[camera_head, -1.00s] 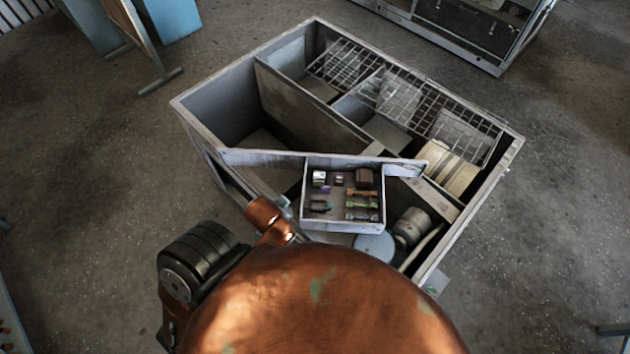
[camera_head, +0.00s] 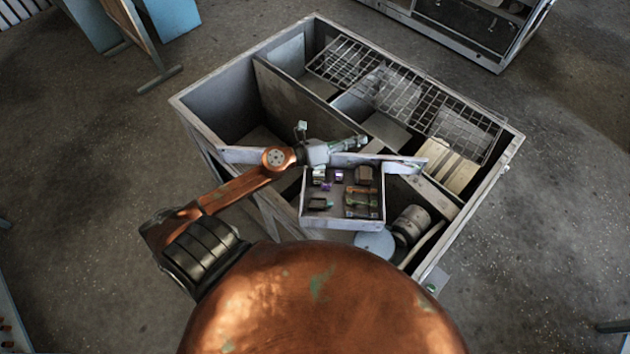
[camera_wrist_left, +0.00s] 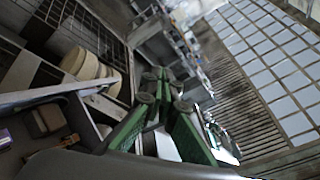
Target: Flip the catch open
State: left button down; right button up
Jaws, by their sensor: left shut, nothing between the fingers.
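The blower housing (camera_head: 190,104) is a large open grey box with inner partitions. I cannot pick out the catch for certain in either view. My left gripper (camera_head: 360,141) is above the middle of the housing, just behind the small parts tray. Its fingers are shut with nothing between them, and point right. In the left wrist view, the green-sided fingers (camera_wrist_left: 162,78) come together. My right gripper is not in view.
A shallow tray (camera_head: 342,225) of small parts sits at the housing's near side. A cylindrical motor (camera_head: 411,225) and a round disc (camera_head: 374,245) lie right of it. Wire grids (camera_head: 345,62) cover the far compartments. The floor around is mostly clear.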

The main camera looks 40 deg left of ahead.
pick_arm(q)
notch_tip(320, 180, down, 8)
jog(key=s+m+g, duration=0.2)
jog(key=m+g, duration=0.4)
jog(key=m, duration=0.2)
jog(key=m+g+y, duration=0.5)
jog(key=g, duration=0.1)
send_near(326, 187)
jog(key=s+a+r, duration=0.1)
jog(key=a+r, duration=0.1)
jog(key=a, duration=0.2)
jog(key=shift+s+a+r, duration=0.1)
jog(key=shift+s+a, duration=0.1)
jog(key=shift+d, duration=0.1)
jog(key=p+x, duration=0.2)
jog(key=x, duration=0.6)
jog(key=shift+d, duration=0.15)
jog(key=shift+x, duration=0.95)
jog(key=shift+s, duration=0.15)
